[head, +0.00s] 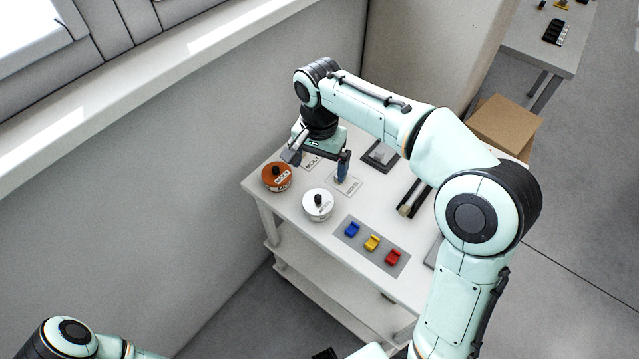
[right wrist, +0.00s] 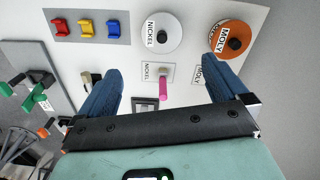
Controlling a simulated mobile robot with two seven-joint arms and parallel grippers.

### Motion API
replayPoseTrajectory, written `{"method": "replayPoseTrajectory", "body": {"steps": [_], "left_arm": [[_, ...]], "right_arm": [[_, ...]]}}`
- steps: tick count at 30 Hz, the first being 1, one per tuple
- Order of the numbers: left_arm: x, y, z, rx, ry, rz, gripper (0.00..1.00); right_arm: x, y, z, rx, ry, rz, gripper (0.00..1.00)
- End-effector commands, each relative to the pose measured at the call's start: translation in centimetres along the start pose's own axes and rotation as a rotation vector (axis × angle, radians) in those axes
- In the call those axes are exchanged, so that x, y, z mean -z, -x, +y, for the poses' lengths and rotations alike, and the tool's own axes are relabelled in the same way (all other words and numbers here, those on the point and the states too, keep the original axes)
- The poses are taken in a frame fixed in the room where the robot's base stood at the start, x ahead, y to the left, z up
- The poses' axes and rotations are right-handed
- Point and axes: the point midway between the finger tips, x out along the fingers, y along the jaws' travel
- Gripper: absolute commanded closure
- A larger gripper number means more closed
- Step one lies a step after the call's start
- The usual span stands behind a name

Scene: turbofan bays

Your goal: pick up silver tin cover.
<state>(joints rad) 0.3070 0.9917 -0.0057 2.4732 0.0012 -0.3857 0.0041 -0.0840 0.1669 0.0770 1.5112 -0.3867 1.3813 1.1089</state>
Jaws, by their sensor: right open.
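The silver-white tin (head: 318,205) labelled NICKEL stands on the white table, its cover topped by a black knob. It also shows in the right wrist view (right wrist: 161,42), at the top middle, beyond the fingertips. My right gripper (head: 318,162) is open above the table, behind the silver tin in the head view. In the right wrist view its blue fingers (right wrist: 163,72) are spread wide, with no contact on the tin. Of my left arm only links show at the lower left of the head view; its gripper is not clearly visible.
An orange tin (head: 277,178) labelled MOLY stands beside the silver one. A grey mat (head: 349,247) holds blue, yellow and red pieces. A pink stick (right wrist: 163,91) shows between my right fingers in the wrist view. A wall borders the table at the left.

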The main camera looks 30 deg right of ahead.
Motion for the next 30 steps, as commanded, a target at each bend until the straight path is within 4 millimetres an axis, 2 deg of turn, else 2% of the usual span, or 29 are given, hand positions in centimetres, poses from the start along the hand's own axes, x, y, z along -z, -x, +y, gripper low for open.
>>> {"method": "replayPoseTrajectory", "body": {"steps": [5,12,20,30], "left_arm": [[-0.2,-0.5,-0.2,0.001,0.002,-0.003,0.57],[-0.5,-1.3,-0.7,0.003,0.004,-0.008,0.57],[-0.5,-1.5,-0.7,0.003,0.003,-0.008,0.57],[-0.6,-1.7,-0.8,0.003,0.004,-0.009,0.57]], "right_arm": [[-0.1,-1.9,0.1,-0.004,0.001,-0.003,0.00],[-0.1,-6.5,0.1,-0.005,0.002,-0.003,0.00],[0.0,-8.6,0.0,-0.003,0.001,-0.002,0.00],[0.0,-13.1,-0.2,-0.002,0.002,-0.002,0.00]]}}
